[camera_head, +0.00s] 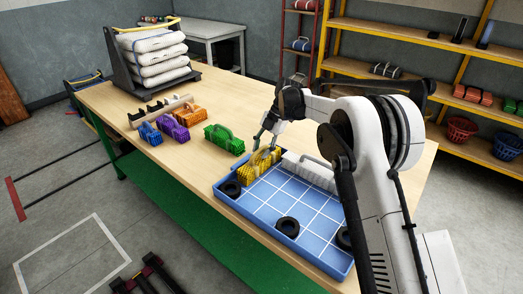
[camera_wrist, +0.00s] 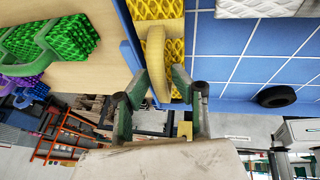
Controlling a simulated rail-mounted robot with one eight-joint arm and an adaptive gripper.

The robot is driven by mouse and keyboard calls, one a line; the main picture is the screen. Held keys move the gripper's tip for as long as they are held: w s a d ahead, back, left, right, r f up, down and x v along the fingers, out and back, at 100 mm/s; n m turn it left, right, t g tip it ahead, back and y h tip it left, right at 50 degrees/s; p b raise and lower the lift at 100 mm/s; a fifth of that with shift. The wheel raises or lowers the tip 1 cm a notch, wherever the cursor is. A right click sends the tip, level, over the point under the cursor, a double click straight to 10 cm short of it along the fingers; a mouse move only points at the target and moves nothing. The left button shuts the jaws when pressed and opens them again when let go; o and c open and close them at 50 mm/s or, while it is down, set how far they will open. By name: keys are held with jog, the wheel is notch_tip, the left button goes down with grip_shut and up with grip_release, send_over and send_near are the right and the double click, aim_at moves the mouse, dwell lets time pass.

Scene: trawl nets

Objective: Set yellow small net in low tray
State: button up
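The yellow small net (camera_head: 258,168) is a block of yellow netting with an arched handle. It sits at the far left corner of the low blue tray (camera_head: 283,217), just inside the tray wall. In the wrist view the yellow net (camera_wrist: 155,14) shows beside the blue wall, its handle toward me. My gripper (camera_head: 265,144) is above the net. In the wrist view its fingers (camera_wrist: 158,82) stand apart on either side of the handle, with a gap visible. The net's underside is hidden.
A green net (camera_head: 224,139), an orange net (camera_head: 191,115), a purple net (camera_head: 173,127) and a blue net (camera_head: 150,134) stand left of the tray. White nets (camera_head: 310,172) and black rings (camera_head: 287,227) are in the tray. Its middle is mostly clear.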

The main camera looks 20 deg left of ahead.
jog(key=v, duration=1.2)
jog(key=s+d+r+m+t, duration=0.2)
jog(key=s+d+r+m, duration=0.35)
jog(key=d, duration=0.25)
jog(key=s+d+r+m+t, duration=0.2)
jog(key=s+d+r+m, duration=0.3)
jog(key=d, duration=0.3)
jog(key=s+d+r+m+t, duration=0.1)
jog(key=s+d+r+m, duration=0.2)
jog(key=d+r+m, duration=0.4)
jog(key=s+d+f+m+t+h, duration=0.1)
jog(key=s+d+f+m+t, duration=0.1)
jog(key=s+d+m, duration=0.3)
jog(key=s+d+f+m+t+h, duration=0.1)
jog(key=s+d+f+m, duration=0.3)
jog(key=s, duration=0.9)
jog(key=s+d+f+m+t+h, duration=0.1)
jog(key=s+d+f+m, duration=0.3)
jog(key=s+d, duration=0.5)
jog(key=shift+s+d+f+m+t+h, duration=0.3)
jog(key=shift+d+m+t, duration=0.2)
jog(key=shift+m+t, duration=0.35)
